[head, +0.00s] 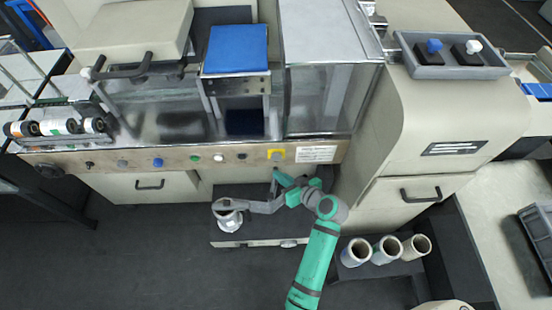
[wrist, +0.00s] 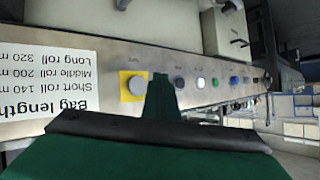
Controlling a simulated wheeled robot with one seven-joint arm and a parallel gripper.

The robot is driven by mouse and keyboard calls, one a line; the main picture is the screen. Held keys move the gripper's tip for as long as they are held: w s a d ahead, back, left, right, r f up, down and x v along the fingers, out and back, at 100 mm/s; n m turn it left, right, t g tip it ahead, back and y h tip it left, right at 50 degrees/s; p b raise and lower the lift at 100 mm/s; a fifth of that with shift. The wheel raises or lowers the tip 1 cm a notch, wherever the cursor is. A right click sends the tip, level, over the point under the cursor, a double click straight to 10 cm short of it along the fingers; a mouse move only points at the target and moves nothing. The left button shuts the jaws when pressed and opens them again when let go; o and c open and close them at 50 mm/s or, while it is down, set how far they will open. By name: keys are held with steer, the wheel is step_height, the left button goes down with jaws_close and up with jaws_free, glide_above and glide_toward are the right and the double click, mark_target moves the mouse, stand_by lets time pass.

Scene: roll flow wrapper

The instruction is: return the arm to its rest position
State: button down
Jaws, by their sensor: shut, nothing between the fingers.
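My green arm reaches up from the bottom of the head view. My gripper (head: 276,173) is at the front panel of the wrapper, just below a button on a yellow plate (head: 277,155). In the wrist view my gripper (wrist: 160,82) is shut, with its narrow green fingers together and empty. The fingertips show beside the yellow plate with its round grey button (wrist: 137,85). I cannot tell whether they touch the panel.
The panel (head: 120,160) carries several knobs and buttons and a bag length label (wrist: 45,80). Several paper rolls (head: 387,248) stand upright right of my arm. A grey bracket with a white round part (head: 229,220) sits below the panel. Dark floor is open at lower left.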

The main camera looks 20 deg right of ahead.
steer(key=shift+s, duration=0.15)
steer(key=shift+a, duration=0.1)
stand_by(0.3)
steer(key=s+a+f+m+h, duration=0.25)
steer(key=s+a, duration=0.25)
steer(key=s, duration=0.3)
steer(key=s+a+f+m+h, duration=0.1)
steer(key=s+a+f+h, duration=0.2)
steer(key=s+a, duration=0.45)
steer(key=s+a+r+n+t, duration=0.1)
steer(key=s+a+r+t, duration=0.1)
steer(key=s+r, duration=0.6)
steer(key=s+a+r+n+t, duration=0.1)
steer(key=s+a+r+t, duration=0.1)
steer(key=s+r, duration=0.7)
steer(key=shift+a+r+y, duration=0.25)
steer(key=shift+r+y, duration=0.1)
steer(key=shift+y, duration=0.1)
steer(key=shift+w, duration=0.1)
